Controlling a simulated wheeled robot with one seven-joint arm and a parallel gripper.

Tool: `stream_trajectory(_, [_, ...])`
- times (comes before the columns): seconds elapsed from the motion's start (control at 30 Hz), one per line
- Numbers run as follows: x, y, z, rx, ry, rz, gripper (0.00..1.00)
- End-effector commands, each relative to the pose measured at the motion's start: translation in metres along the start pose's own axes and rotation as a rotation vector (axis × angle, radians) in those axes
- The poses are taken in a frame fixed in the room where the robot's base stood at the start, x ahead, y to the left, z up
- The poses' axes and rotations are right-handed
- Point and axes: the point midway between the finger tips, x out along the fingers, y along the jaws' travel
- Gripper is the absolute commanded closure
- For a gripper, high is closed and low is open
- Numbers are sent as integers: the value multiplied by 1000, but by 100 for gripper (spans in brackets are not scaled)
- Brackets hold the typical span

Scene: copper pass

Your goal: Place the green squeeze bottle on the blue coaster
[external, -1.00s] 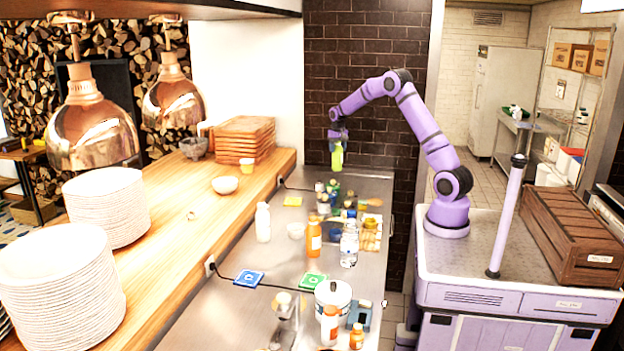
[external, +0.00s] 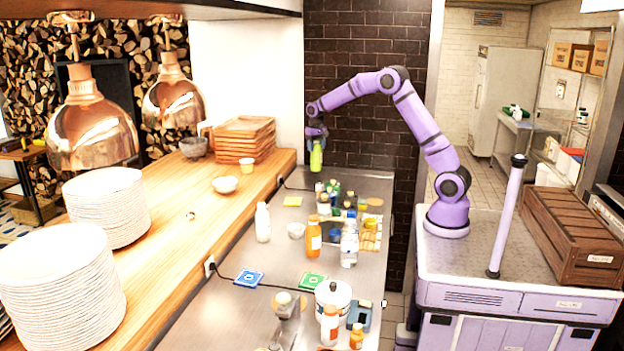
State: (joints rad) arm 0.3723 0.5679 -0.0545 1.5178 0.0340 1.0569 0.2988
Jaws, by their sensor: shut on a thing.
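The green squeeze bottle (external: 316,158) hangs upright in my gripper (external: 316,140) at the far end of the steel counter. My gripper is shut on its upper part. The bottle's base looks close to the counter's far end; whether it touches cannot be told. The blue coaster (external: 249,279) lies flat on the counter's left side, much nearer the camera, with a pale mark in its middle. Nothing stands on it.
A green coaster (external: 312,282) lies right of the blue one. Several bottles crowd the counter's middle, with an orange bottle (external: 313,238), a clear bottle (external: 349,245) and a white bottle (external: 262,223). A lidded pot (external: 333,296) stands nearer. A yellow item (external: 292,202) lies behind.

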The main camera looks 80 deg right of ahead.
Motion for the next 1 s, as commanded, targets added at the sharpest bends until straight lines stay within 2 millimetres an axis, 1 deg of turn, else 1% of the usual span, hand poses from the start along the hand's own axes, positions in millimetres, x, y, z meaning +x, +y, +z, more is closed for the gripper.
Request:
stream_trajectory(0.03, [0,-25,11,-33,0,0,96])
stream_trajectory(0.1, [0,-55,26,-68,0,0,96])
stream_trajectory(0.17, [-1,-80,39,-99,0,0,96])
stream_trajectory(0.2, [-1,-96,49,-120,0,0,96])
stream_trajectory(0.27, [-1,-119,64,-150,1,-1,96])
stream_trajectory(0.3, [-1,-135,75,-171,0,-1,96])
stream_trajectory(0.37, [-1,-157,92,-202,0,-1,96])
stream_trajectory(0.4, [0,-172,104,-222,0,-1,96])
stream_trajectory(0.47, [0,-193,122,-254,0,-1,96])
stream_trajectory(0.5, [0,-207,135,-275,0,-1,96])
stream_trajectory(0.57, [0,-227,155,-305,0,-1,96])
stream_trajectory(0.6, [0,-239,169,-327,0,-1,96])
stream_trajectory(0.67, [0,-257,190,-357,0,-1,96])
stream_trajectory(0.7, [0,-269,205,-378,0,-1,96])
stream_trajectory(0.77, [-1,-286,227,-410,0,-1,96])
stream_trajectory(0.8, [-1,-296,242,-431,0,-1,96])
stream_trajectory(0.87, [-1,-311,266,-462,0,-1,96])
stream_trajectory(0.9, [0,-320,283,-484,0,0,96])
stream_trajectory(0.97, [0,-333,307,-515,-1,0,96])
stream_trajectory(1.0, [0,-342,324,-536,-1,0,96])
